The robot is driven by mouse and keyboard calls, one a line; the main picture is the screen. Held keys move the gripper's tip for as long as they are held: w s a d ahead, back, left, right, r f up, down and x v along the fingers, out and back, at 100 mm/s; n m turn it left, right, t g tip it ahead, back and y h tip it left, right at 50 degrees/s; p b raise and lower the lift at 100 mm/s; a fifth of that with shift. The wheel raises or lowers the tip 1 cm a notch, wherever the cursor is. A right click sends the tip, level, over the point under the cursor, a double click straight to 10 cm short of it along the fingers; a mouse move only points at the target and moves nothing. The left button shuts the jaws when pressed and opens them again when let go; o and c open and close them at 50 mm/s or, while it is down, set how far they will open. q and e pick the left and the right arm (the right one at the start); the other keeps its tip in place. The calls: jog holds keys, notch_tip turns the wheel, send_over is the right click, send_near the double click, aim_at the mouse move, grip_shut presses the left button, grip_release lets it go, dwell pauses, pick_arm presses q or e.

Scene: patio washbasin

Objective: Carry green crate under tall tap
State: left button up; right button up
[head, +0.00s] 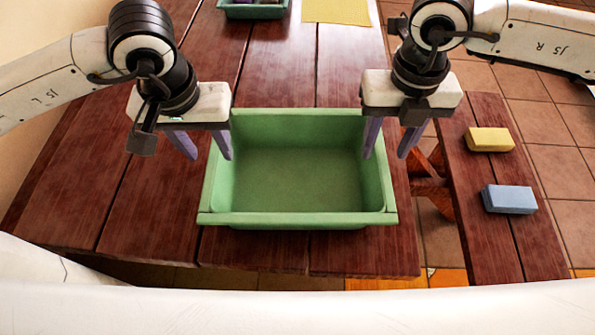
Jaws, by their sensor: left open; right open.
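The green crate (298,218) sits on the wooden table near its front edge, and it looks empty. My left gripper (208,156) is open with its fingers pointing down at the crate's left side, close to the rim. My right gripper (387,155) is open with its fingers pointing down at the crate's right side, close to the rim. I cannot tell whether any finger touches the crate or straddles its wall. No tall tap is in view.
The wooden table (130,205) is bare left of the crate. A dark green tray (253,11) with items and a yellow cloth (336,11) lie at the back. A bench (512,240) on the right holds a yellow block (489,139) and a blue block (509,199).

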aim_at(214, 158)
pick_arm(q)
jog(key=shift+w+f, duration=0.2)
jog(key=shift+f, duration=1.05)
jog(key=shift+w+f, duration=0.2)
jog(key=shift+f, duration=1.05)
pick_arm(e)
jog(key=shift+f, duration=2.5)
pick_arm(q)
grip_shut()
pick_arm(e)
grip_shut()
